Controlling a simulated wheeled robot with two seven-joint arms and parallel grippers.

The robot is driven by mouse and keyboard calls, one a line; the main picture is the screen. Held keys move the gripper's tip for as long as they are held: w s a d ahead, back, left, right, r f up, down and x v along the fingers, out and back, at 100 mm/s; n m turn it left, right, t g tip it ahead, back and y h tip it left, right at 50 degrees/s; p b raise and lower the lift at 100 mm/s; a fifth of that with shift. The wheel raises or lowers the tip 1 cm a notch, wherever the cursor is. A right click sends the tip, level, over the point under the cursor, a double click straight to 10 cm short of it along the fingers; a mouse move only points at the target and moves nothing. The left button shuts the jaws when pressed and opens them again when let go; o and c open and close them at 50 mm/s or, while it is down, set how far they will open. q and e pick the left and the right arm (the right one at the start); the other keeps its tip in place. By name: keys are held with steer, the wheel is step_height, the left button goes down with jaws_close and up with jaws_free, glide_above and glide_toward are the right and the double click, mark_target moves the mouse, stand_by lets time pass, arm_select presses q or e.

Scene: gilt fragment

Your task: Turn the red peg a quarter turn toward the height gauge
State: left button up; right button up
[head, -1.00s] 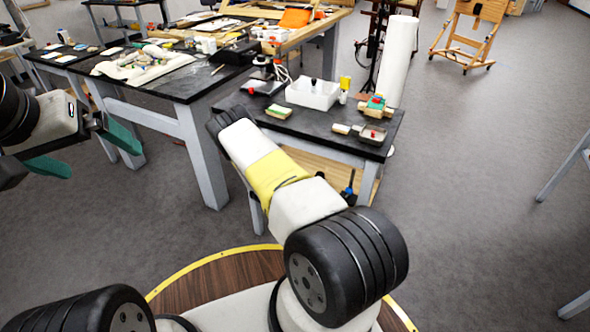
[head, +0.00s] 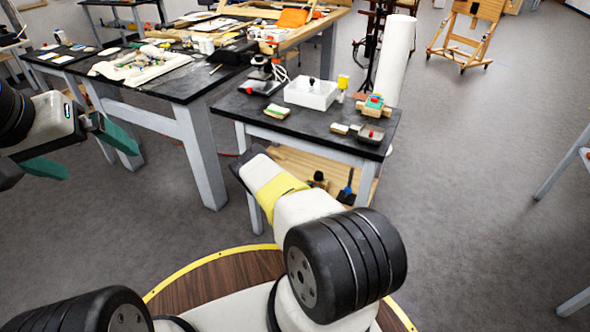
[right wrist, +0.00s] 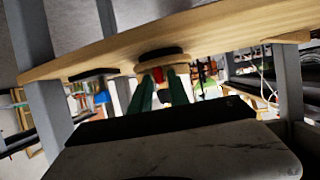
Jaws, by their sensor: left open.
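In the right wrist view, which looks upside down, a small red peg (right wrist: 157,75) stands at a round dark base (right wrist: 160,54) on a wooden shelf. My right gripper (right wrist: 161,78) has green fingers with a gap between them. The peg shows in that gap, near the tips; I cannot tell whether they touch it. In the head view my right arm hides this gripper. A dark thing (head: 318,181) on the lower shelf may be the same base. A blue-and-black upright (head: 347,188) beside it may be the height gauge. My left gripper (head: 103,160) is open and empty.
The small black-topped table (head: 290,122) stands above the shelf, so its top and legs bound the space. A white bin (head: 311,93) and a small tray (head: 371,134) stand on it.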

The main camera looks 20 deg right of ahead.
mark_target(321, 185)
jaws_close()
steer(key=shift+s+d, duration=0.1)
stand_by(0.3)
steer(key=shift+s+d+n+t+y, duration=0.25)
steer(key=shift+d+n+t+y, duration=0.05)
steer(key=shift+n+t+y, duration=0.45)
steer(key=shift+s+d+n+t+y, duration=0.3)
steer(key=shift+n+t+y, duration=0.35)
steer(key=shift+n, duration=0.2)
steer(key=shift+s+d+n+t+y, duration=0.2)
steer(key=shift+d+n+t+y, duration=0.1)
steer(key=shift+n+t+y, duration=0.4)
steer(key=shift+s+d+n+t+y, duration=0.15)
steer(key=shift+d+n+t+y, duration=0.35)
steer(key=shift+n+y, duration=0.6)
steer(key=shift+s+d+n+t+y, duration=0.15)
steer(key=shift+d+n+t+y, duration=0.35)
steer(key=shift+n+y, duration=0.6)
steer(key=shift+w+d+n+y, duration=0.1)
steer(key=shift+d+n+y, duration=0.25)
steer(key=shift+n+y, duration=0.4)
steer(key=shift+d+n+y, duration=0.3)
steer(key=shift+n+y, duration=0.35)
steer(key=shift+y, duration=0.2)
steer(key=shift+d+r+n+y, duration=0.1)
steer(key=shift+n+y, duration=0.2)
steer(key=shift+w, duration=0.1)
